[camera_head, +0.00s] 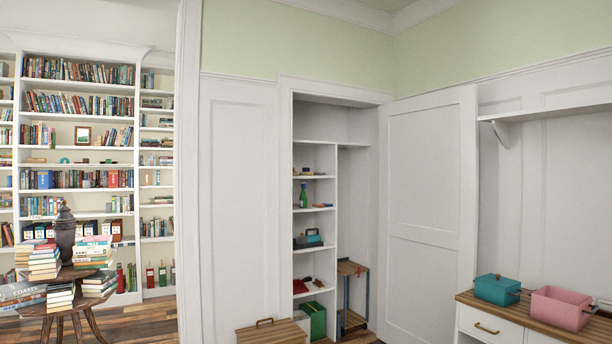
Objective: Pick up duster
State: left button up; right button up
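I cannot make out a duster for sure. An open closet shows in the middle of the head view, with white shelves (316,248) on its left side. They hold a green bottle (303,195), a teal and dark item (313,237) and a small red item (300,287), with other small things too small to tell apart. Neither of my grippers is in view.
The closet door (424,215) stands open on the right. A bench (520,318) at right holds a teal box (497,289) and a pink bin (560,308). A wooden box (272,333) sits low before the closet. A round table (70,287) with books stands left.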

aim_at(306, 172)
jog(key=i+z, duration=0.3)
jog(key=i, duration=2.4)
jog(key=i+u, duration=0.1)
jog(key=i, duration=0.35)
jog(key=i+l+u, duration=0.15)
jog(key=i, duration=0.35)
jog(key=i+l+u, duration=0.1)
jog(key=i, duration=0.35)
jog(key=i+l+u, duration=0.15)
jog(key=i, duration=0.3)
jog(key=i+l+u, duration=0.1)
jog(key=i+l, duration=0.2)
jog(key=i, duration=0.15)
